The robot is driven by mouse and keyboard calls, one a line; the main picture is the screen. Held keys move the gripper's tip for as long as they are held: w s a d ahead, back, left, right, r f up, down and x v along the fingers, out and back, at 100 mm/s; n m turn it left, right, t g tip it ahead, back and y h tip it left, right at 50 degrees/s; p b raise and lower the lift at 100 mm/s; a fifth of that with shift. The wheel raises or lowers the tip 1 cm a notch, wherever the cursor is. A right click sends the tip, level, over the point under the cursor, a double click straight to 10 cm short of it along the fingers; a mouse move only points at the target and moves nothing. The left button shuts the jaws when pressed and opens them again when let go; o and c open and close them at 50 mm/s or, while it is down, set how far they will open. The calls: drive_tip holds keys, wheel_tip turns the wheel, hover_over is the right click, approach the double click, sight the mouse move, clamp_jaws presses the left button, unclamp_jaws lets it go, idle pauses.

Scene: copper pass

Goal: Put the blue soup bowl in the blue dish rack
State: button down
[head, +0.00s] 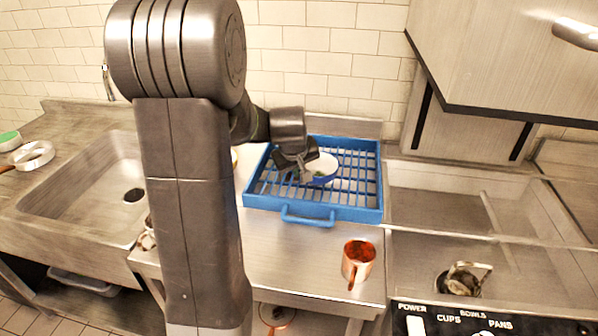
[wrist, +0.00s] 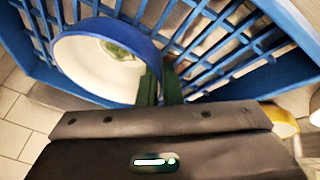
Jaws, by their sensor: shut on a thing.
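The blue soup bowl (wrist: 78,42) has a blue rim and outside and a pale inside with a greenish patch at the bottom. My gripper (wrist: 160,88) is shut on its wall, with dark fingers at the rim in the wrist view. In the head view the bowl (head: 323,168) is tilted, over or inside the blue dish rack (head: 312,211), partly hidden by my gripper (head: 302,172). The rack has a slatted floor and a front handle, and its slats show around the bowl in the wrist view (wrist: 228,45). I cannot tell whether the bowl touches the slats.
A copper mug (head: 358,262) stands on the steel counter right of the rack's front. A sink (head: 90,195) is at the left. Steel basins (head: 435,205) lie at the right, with a dark metal item (head: 463,281) in the nearer one. A cabinet overhangs the upper right.

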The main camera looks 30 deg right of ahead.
drive_tip(key=shift+f, duration=0.5)
drive_tip(key=shift+f, duration=0.1)
drive_tip(key=c, duration=1.6)
unclamp_jaws()
drive_tip(key=shift+r, duration=0.3)
drive_tip(key=v, duration=1.1)
drive_tip(key=shift+a+r, duration=0.25)
drive_tip(key=shift+s, duration=0.1)
